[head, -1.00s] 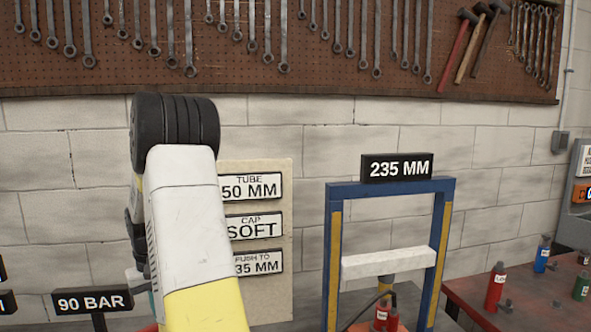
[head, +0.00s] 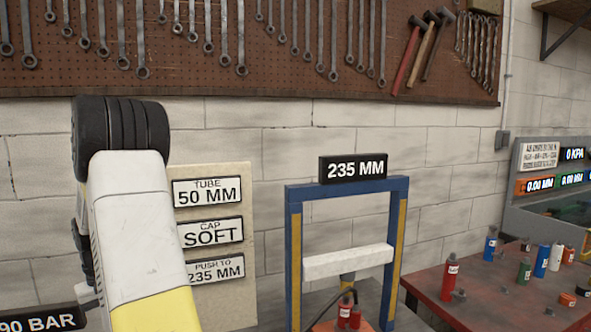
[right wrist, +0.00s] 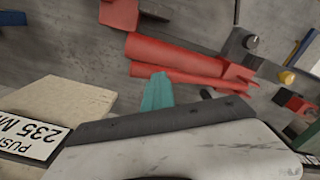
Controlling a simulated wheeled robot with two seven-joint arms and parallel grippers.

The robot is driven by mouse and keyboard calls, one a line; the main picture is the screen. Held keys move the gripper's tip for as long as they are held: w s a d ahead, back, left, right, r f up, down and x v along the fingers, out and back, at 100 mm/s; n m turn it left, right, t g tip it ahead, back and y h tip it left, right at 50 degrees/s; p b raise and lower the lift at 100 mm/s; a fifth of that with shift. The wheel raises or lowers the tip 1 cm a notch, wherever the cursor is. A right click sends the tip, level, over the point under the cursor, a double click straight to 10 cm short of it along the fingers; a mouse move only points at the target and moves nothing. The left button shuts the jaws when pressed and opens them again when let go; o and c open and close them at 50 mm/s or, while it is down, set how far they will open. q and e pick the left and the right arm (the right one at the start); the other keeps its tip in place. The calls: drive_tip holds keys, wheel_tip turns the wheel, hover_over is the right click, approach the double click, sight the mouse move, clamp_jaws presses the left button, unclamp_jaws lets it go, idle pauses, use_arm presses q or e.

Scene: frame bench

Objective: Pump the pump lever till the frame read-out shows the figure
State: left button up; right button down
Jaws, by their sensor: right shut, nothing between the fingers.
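The frame read-out (head: 353,168) sits on top of the blue frame (head: 296,255) in the head view and shows 235 MM. A pale crossbar (head: 348,261) spans the frame, with a cylinder under it. The board's lowest sign (head: 216,268) reads PUSH TO 235 MM. In the right wrist view, red bars (right wrist: 180,62) lie beyond my right gripper (right wrist: 158,92); they look like the pump and its lever, but I cannot tell which is which. The right gripper's teal fingers are shut and empty. A gap to the bars is hard to judge. My left gripper is out of view.
A 90 BAR display (head: 40,319) stands at lower left. The sign board (head: 243,215) stands left of the frame. A red table (head: 455,312) with several small bottles is at the right. Wrenches and hammers hang on the pegboard (head: 230,82) above.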

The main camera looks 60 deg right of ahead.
wheel_tip(320, 180, down, 8)
drive_tip(key=shift+f, duration=0.1)
drive_tip(key=shift+r, duration=4.15)
idle(0.4)
drive_tip(key=shift+r, duration=2.5)
